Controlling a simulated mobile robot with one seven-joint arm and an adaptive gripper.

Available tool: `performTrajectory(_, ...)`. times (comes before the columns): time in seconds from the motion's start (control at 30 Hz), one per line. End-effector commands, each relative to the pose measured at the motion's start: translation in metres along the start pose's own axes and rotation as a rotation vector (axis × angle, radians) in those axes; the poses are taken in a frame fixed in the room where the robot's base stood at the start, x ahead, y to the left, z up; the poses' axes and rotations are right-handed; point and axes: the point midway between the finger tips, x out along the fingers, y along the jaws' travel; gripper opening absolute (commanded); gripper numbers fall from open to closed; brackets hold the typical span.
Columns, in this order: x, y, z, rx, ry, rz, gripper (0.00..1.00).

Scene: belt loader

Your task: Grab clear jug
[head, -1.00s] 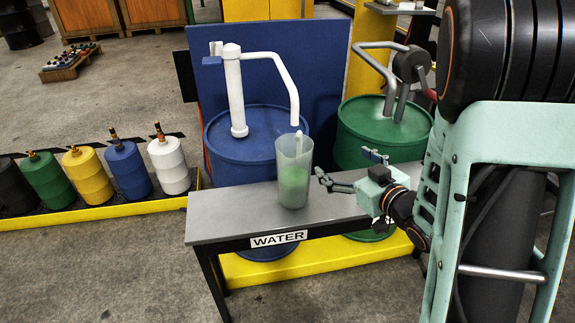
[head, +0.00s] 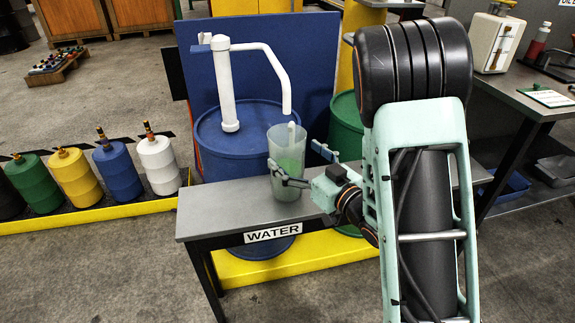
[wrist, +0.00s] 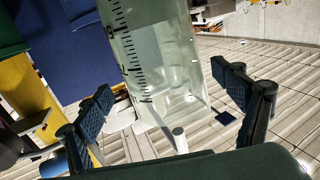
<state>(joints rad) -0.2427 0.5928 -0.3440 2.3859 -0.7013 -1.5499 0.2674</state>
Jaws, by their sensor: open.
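The clear jug (head: 286,150) stands upright on the grey table marked WATER, below the white pump spout. It is see-through and looks greenish against what is behind it. My gripper (head: 299,165) is open and reaches in from the right at the jug's height. Its near finger crosses in front of the jug; the other finger shows at the jug's right side. In the wrist view the jug (wrist: 160,60), with black scale marks, stands between the spread fingers (wrist: 168,92), with a gap to each.
The grey table (head: 225,205) has free room left of the jug. A white hand pump (head: 228,85) on a blue drum (head: 235,155) stands close behind the jug. A green drum (head: 345,125) is behind my gripper. Small coloured drums (head: 120,170) line the left.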

Motion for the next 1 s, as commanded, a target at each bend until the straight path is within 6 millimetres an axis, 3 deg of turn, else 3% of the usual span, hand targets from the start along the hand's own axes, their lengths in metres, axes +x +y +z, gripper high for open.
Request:
performTrajectory(0.23,0.035,-0.002,0.004,-0.002,0.0,-0.003,0.88)
performTrajectory(0.57,0.041,-0.001,0.003,-0.002,-0.001,-0.001,0.87)
performTrajectory(1.0,0.041,-0.002,0.003,-0.002,-0.001,-0.001,0.38)
